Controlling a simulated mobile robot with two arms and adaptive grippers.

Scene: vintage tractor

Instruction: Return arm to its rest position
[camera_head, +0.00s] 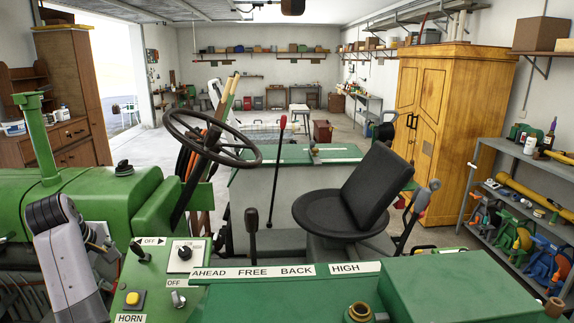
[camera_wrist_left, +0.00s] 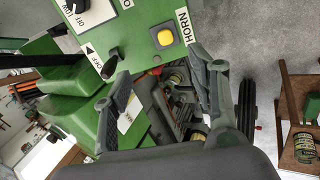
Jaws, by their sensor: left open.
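My left arm shows at the left of the head view, white and grey, beside the green tractor's control panel (camera_head: 165,255). My left gripper (camera_head: 100,248) is partly hidden there by my own wrist. In the left wrist view its two grey fingers (camera_wrist_left: 163,95) are spread apart with nothing between them. Beyond them are the panel's edge and dark engine parts. The yellow horn button (camera_head: 133,298) is on the panel near the gripper, apart from it; it also shows in the left wrist view (camera_wrist_left: 165,38). My right gripper is not in view.
A black toggle lever (camera_head: 140,252) and a knob (camera_head: 184,252) stand on the panel. The steering wheel (camera_head: 212,137), gear lever (camera_head: 251,220) and black seat (camera_head: 345,195) are behind it. A wooden cabinet (camera_head: 432,125) and shelves (camera_head: 525,200) stand right.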

